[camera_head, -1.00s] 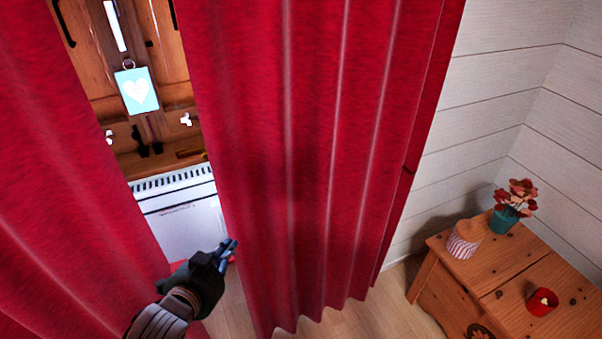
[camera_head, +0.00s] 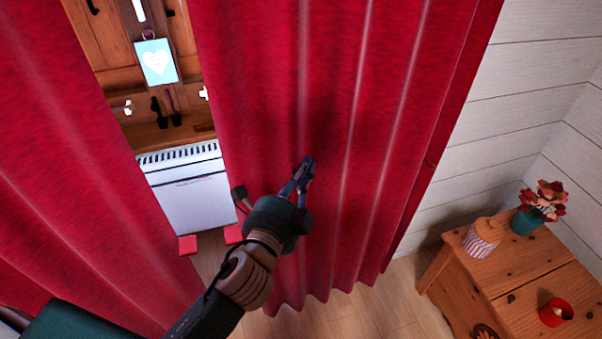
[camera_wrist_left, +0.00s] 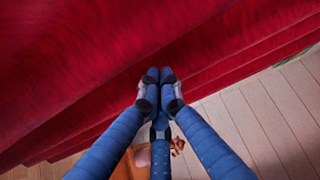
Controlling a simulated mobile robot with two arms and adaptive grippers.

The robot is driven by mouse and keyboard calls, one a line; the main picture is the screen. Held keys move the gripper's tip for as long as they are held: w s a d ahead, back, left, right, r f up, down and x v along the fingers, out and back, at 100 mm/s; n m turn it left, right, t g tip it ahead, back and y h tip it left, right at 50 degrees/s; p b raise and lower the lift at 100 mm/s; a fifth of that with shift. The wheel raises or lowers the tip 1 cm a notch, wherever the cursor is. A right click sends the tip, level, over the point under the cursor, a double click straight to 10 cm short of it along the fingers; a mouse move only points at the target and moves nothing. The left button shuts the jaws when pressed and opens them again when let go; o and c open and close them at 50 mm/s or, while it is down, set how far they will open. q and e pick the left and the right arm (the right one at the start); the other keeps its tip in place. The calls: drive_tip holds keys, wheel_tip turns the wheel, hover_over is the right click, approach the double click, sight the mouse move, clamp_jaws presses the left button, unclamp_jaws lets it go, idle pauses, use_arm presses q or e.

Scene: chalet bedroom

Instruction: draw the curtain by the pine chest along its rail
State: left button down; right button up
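The red curtain by the pine chest (camera_head: 350,120) hangs in long folds right of a gap, with its hem just above the floor. The pine chest (camera_head: 510,285) stands to its right. My left gripper (camera_head: 304,172) is in front of the curtain's lower half, right of its gap-side edge. In the left wrist view the blue fingertips (camera_wrist_left: 160,76) are together, close to the red folds (camera_wrist_left: 80,60). I see no cloth between them and cannot tell whether they touch the curtain. The rail is out of view. My right gripper is not in view.
Another red curtain (camera_head: 70,170) hangs at the left. A striped jar (camera_head: 481,240), potted flowers (camera_head: 535,208) and a red candle cup (camera_head: 556,312) stand on the chest.

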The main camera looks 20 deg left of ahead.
use_arm(q)
drive_tip(key=w, duration=0.5)
drive_tip(key=s+a+p, duration=0.1)
drive_tip(key=s+a, duration=0.1)
drive_tip(key=a, duration=0.1)
drive_tip(key=shift+s, duration=0.1)
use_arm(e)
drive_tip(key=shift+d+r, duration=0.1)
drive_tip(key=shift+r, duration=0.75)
